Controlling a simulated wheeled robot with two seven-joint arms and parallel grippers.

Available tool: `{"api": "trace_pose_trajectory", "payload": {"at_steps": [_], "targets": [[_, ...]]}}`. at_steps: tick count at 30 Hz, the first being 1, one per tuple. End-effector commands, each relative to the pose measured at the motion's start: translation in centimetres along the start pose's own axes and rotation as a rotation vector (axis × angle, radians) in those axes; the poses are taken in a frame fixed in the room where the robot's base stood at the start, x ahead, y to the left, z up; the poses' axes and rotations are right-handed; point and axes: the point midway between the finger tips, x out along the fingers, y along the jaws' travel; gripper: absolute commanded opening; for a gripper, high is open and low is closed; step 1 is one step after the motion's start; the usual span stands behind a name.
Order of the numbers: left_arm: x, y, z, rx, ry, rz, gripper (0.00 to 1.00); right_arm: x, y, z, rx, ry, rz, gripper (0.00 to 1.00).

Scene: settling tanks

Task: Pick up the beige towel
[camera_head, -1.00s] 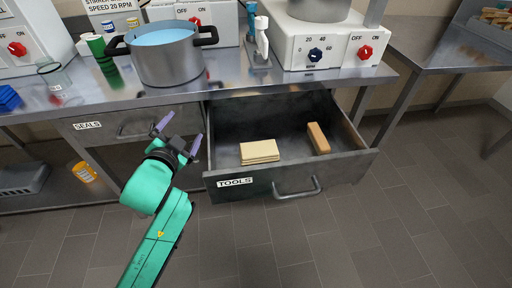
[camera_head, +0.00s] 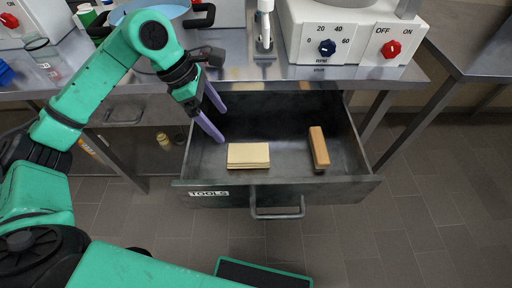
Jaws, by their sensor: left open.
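The beige towel (camera_head: 248,155) is a folded, flat stack lying in the left part of the open drawer marked TOOLS (camera_head: 280,194). My left gripper (camera_head: 222,125) is open and empty, with its two purple fingers pointing down and to the right. In the picture its fingertips are just above and left of the towel, apart from it, over the left side of the drawer. My right gripper is not in view.
Above the drawer, the bench carries a blue-filled pot (camera_head: 200,18), partly hidden by my arm, and a stirrer unit with dials (camera_head: 350,40). The drawer floor between towel and block is clear.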

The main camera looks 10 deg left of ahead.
Motion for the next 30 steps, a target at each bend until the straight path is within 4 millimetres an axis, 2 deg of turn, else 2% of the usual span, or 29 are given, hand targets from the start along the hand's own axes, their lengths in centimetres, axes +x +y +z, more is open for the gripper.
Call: {"api": "trace_pose_trajectory", "payload": {"at_steps": [9, 14, 21, 28, 29, 30], "targets": [[7.5, -0.3, 0.2, 0.001, -0.002, -0.009, 1.00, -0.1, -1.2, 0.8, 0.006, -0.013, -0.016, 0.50], [9.5, -0.3, 0.3, 0.001, -0.003, -0.007, 1.00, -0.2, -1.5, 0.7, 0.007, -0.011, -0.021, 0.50], [13.8, -0.7, 0.8, 0.001, -0.005, -0.008, 1.00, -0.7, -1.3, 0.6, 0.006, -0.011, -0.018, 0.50], [14.3, -0.6, 0.7, 0.002, -0.004, -0.005, 1.00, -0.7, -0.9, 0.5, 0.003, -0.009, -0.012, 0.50], [14.3, -0.6, 0.7, 0.002, -0.004, -0.005, 0.92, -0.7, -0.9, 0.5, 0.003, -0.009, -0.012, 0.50], [14.3, -0.6, 0.7, 0.002, -0.004, -0.005, 0.77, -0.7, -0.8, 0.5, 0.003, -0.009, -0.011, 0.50]]}}
